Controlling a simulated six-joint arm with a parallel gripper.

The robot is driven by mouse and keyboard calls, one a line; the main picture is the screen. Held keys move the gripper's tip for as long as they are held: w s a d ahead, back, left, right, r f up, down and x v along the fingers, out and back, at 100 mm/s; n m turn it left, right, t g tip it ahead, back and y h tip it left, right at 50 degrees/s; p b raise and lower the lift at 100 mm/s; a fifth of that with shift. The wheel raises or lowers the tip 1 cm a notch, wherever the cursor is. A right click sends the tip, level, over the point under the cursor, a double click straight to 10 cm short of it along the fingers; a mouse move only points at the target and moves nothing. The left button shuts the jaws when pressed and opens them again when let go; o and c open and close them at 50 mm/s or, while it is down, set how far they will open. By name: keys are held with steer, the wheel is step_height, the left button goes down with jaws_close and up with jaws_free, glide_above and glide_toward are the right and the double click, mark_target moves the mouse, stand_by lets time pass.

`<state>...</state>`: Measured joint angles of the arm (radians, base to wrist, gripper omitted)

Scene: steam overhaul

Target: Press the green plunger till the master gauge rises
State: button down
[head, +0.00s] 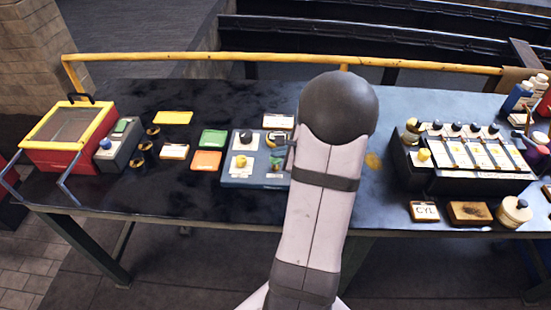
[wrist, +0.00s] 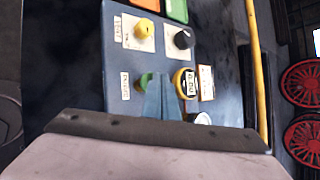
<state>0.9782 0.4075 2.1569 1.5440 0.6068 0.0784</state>
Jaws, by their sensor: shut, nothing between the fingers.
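A round yellow-rimmed gauge (wrist: 180,80) sits just right of the fingers, partly hidden. Its needle cannot be read. In the head view, the panel (head: 227,179) is left of my arm, which hides much of my gripper; the green plunger (head: 277,161) shows small there.
The panel also has a yellow knob (wrist: 143,29) and a black knob (wrist: 183,39). Green (head: 214,137) and orange (head: 206,160) plates lie left of the panel. A black rack of labelled units (head: 462,158) stands at right, and a red box (head: 68,137) at far left.

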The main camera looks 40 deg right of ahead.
mark_target(278, 160)
steer(key=shift+s+f+b, duration=0.1)
steer(key=shift+f+b, duration=1.15)
steer(key=shift+b, duration=0.1)
stand_by(1.1)
steer(key=shift+r, duration=0.1)
steer(key=shift+r+p, duration=1.25)
steer(key=shift+r, duration=0.45)
steer(key=shift+r, duration=0.15)
steer(key=shift+r+p, duration=2)
steer(key=shift+r, duration=0.4)
